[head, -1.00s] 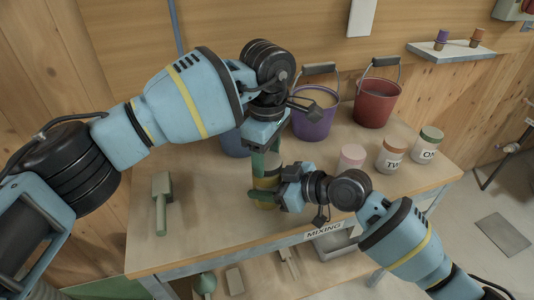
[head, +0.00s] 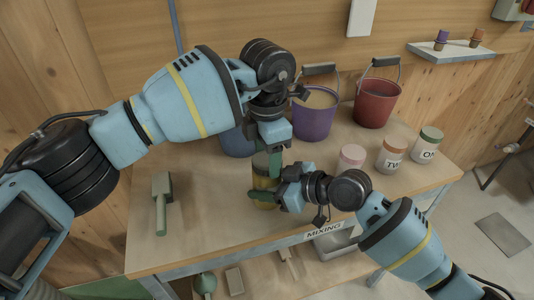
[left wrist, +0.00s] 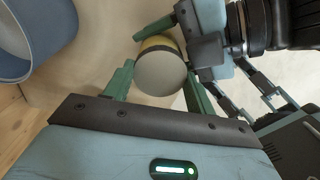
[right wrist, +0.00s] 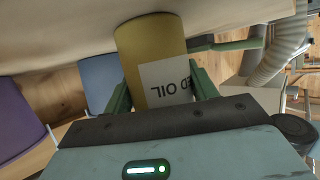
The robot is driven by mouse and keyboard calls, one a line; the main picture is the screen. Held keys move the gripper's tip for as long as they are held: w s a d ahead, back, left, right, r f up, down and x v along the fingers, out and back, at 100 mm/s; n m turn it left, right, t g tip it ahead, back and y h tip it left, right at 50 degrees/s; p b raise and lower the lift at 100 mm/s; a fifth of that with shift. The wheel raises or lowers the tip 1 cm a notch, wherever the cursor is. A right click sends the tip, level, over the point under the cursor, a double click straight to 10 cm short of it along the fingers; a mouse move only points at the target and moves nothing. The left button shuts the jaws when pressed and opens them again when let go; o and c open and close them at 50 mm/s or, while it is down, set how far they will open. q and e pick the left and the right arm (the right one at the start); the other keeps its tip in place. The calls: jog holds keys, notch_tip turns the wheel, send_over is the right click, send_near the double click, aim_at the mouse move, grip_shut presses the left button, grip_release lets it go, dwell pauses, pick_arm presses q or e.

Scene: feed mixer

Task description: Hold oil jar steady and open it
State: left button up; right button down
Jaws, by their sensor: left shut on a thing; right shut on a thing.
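The oil jar (head: 263,184) stands upright on the table near its front edge, yellow with a grey-green lid (head: 261,161). In the right wrist view its body (right wrist: 148,42) carries a white label ending in "ED OIL", upside down. My left gripper (head: 268,166) reaches down from above and is shut on the lid, which shows as a pale disc (left wrist: 160,73) between its fingertips. My right gripper (head: 264,194) comes in from the right, shut on the jar's body, with a green finger on each side. The far finger is partly hidden. The lid sits on the jar.
A blue bucket (head: 236,142), a purple bucket (head: 314,119) and a red bucket (head: 375,104) stand behind. Pink-lidded (head: 351,158), orange-lidded (head: 391,154) and green-lidded (head: 427,146) jars stand to the right. A green scoop (head: 162,200) lies left; the table around it is clear.

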pick_arm(q)
jog(key=o, duration=1.1)
jog(key=shift+r, duration=0.1)
jog(key=shift+r, duration=2.2)
jog(key=shift+r+m, duration=0.5)
jog(key=shift+r, duration=1.25)
jog(key=shift+c, duration=0.5)
jog(key=shift+f, duration=4.05)
jog(key=shift+c, duration=0.2)
